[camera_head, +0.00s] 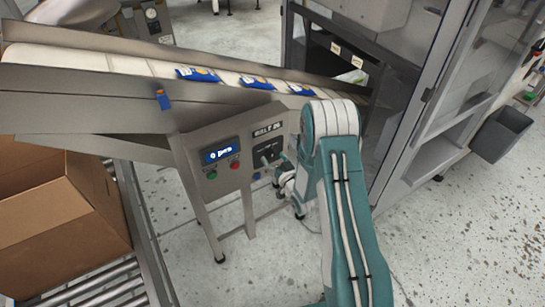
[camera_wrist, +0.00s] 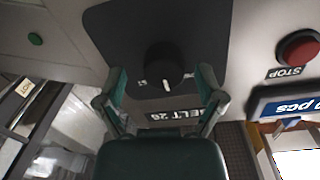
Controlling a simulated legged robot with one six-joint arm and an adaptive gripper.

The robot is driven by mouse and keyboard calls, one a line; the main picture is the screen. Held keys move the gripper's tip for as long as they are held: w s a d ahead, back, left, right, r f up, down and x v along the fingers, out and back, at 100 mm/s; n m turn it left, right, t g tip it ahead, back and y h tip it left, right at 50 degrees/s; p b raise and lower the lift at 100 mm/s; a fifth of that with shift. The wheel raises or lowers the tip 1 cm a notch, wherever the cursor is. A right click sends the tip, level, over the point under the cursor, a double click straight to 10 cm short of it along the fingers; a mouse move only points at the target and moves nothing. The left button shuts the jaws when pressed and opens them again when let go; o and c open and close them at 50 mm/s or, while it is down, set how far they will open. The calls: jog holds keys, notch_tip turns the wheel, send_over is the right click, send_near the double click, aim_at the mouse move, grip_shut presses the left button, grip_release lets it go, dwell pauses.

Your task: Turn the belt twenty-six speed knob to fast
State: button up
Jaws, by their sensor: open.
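The belt twenty-six speed knob (camera_wrist: 165,60) is a round black knob on a dark plate (camera_wrist: 115,25) in the wrist view. Its white pointer line points down in the picture, toward the BELT 26 label (camera_wrist: 172,116). Small white markings sit on both sides of the pointer, too small to read surely. My gripper (camera_wrist: 162,80) is open, with one green-grey finger at each side of the knob and a visible gap on both sides. In the head view my gripper (camera_head: 277,172) is at the control panel (camera_head: 226,180), and the knob (camera_head: 265,160) is partly hidden.
Blue packets (camera_head: 255,83) lie on the sloping belt (camera_head: 130,64). A cardboard box (camera_head: 60,210) stands at left.

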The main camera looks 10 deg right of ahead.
jog(key=shift+w+a, duration=0.2)
jog(key=shift+w, duration=0.15)
jog(key=shift+a, duration=0.1)
jog(key=shift+a, duration=0.1)
jog(key=c, duration=1.1)
jog(key=shift+c, duration=0.2)
jog(key=shift+m, duration=0.3)
jog(key=m, duration=0.3)
jog(key=shift+m, duration=0.3)
jog(key=m, duration=0.4)
jog(key=shift+d, duration=0.2)
jog(key=shift+m, duration=0.4)
